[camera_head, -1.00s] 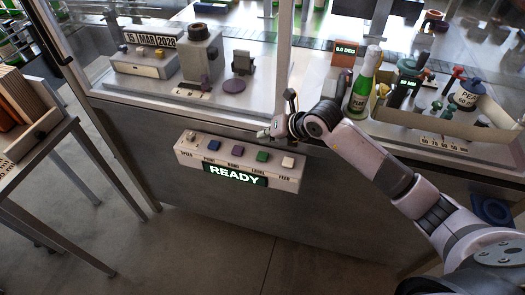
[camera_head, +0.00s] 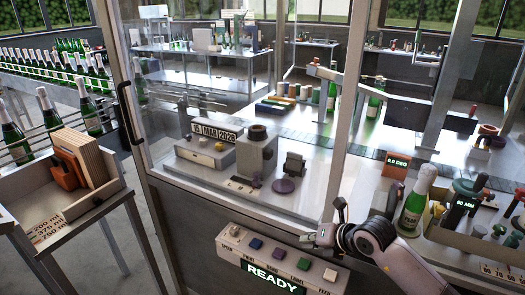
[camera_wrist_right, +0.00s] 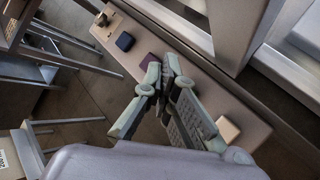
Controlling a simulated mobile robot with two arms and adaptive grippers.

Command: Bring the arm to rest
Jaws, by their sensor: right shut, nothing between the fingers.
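My right gripper (camera_head: 312,238) is at the front of the machine, by the upper edge of the button panel (camera_head: 225,252), near the green button (camera_head: 303,264). It is shut and empty. In the right wrist view its fingertips (camera_wrist_right: 158,78) come together over the panel, beside the purple button (camera_wrist_right: 149,61). The green button is hidden there by the fingers. I cannot tell whether a finger touches the panel. My left gripper is in neither current view.
The panel shows a lit READY sign (camera_head: 273,280). Right of my arm stand a green bottle (camera_head: 415,203) and a tray of tools (camera_head: 470,243). Glass and a metal post (camera_head: 345,120) rise behind the gripper. A side table with a crate (camera_head: 90,205) is at left.

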